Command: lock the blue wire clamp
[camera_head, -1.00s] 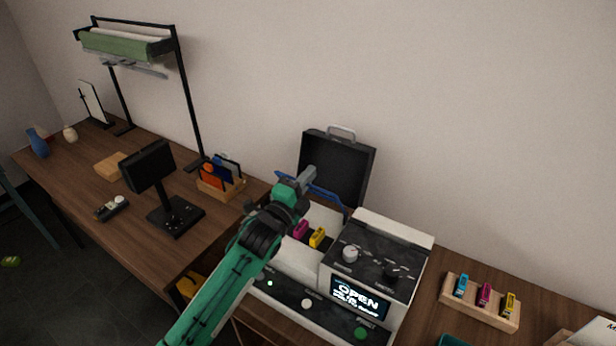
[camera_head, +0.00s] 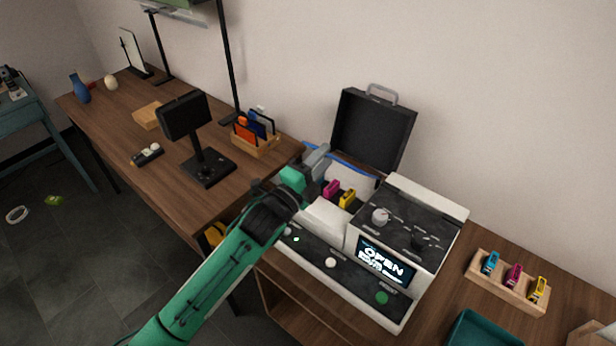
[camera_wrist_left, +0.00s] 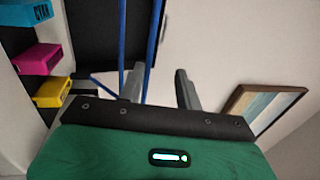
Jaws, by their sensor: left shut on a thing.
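The blue wire clamp (camera_head: 360,170) shows as a thin slanted blue bar behind my left gripper (camera_head: 320,157), at the back of the white machine (camera_head: 326,214). My left gripper is shut on the clamp; the contact itself is partly hidden. Magenta (camera_head: 331,188) and yellow (camera_head: 347,198) cartridges sit in the machine beside the gripper. A cyan cartridge (camera_wrist_left: 25,12) shows only in the left wrist view. My right gripper is not in view.
The open black lid (camera_head: 372,133) stands behind the clamp. The control panel (camera_head: 405,232), with a screen reading OPEN, is to the right. A wooden cartridge rack (camera_head: 507,284) and teal tray (camera_head: 487,333) lie farther right. A card holder (camera_head: 256,145) and black stand (camera_head: 208,168) are left.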

